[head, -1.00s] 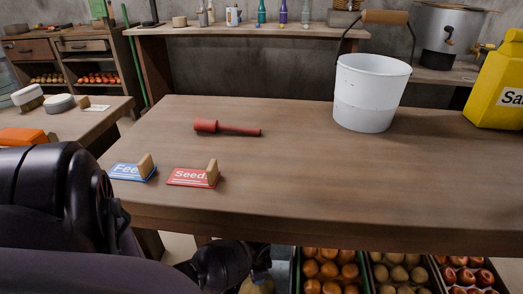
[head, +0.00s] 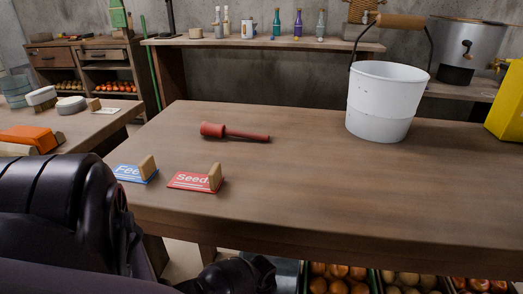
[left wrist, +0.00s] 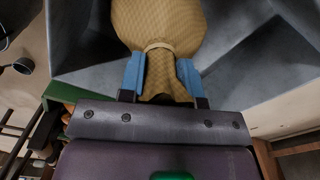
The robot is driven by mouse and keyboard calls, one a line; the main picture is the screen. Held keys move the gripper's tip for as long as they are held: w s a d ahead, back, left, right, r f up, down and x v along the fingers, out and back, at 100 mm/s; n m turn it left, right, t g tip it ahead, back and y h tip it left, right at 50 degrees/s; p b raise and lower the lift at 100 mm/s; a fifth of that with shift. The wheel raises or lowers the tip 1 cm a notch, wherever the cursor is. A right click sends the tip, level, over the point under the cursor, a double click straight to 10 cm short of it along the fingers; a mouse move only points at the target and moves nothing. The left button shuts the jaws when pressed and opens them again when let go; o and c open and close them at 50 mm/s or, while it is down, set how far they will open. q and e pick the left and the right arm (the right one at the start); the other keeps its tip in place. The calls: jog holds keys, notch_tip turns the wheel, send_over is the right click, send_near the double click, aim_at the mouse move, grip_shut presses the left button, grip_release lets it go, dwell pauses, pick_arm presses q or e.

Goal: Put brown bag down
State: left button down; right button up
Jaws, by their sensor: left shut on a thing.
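The brown bag (left wrist: 160,22), a tan woven sack tied at the neck, shows in the left wrist view. My left gripper (left wrist: 161,62) is shut on the gathered cloth below the tie, with a blue finger on each side. Grey, smooth walls of a container (left wrist: 240,75) surround the bag in that view; whether the bag touches them I cannot tell. In the head view my left arm reaches down in front of the table, and the bag is hidden there. My right gripper is in neither view.
The wooden table (head: 300,190) carries a white bucket (head: 382,105), a red mallet-like tool (head: 232,132), a blue "Feed" sign (head: 132,173) and a red "Seeds" sign (head: 194,181). Crates of produce (head: 337,280) stand below its front edge. The table's middle is clear.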

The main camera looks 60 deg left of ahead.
pick_arm(q)
jog(key=shift+w, duration=0.15)
jog(key=c, duration=0.8)
grip_release()
jog(key=shift+f, duration=0.1)
jog(key=shift+r, duration=0.35)
notch_tip(320, 180, up, 10)
jog(key=p, duration=0.5)
jog(key=shift+w+r, duration=0.1)
jog(key=shift+r, duration=0.05)
jog(key=shift+s+r+p, duration=0.2)
jog(key=shift+r+p, duration=0.3)
jog(key=shift+r, duration=0.2)
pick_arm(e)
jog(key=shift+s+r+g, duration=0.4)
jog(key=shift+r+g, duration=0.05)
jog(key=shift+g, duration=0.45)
pick_arm(q)
jog(key=shift+s, duration=0.1)
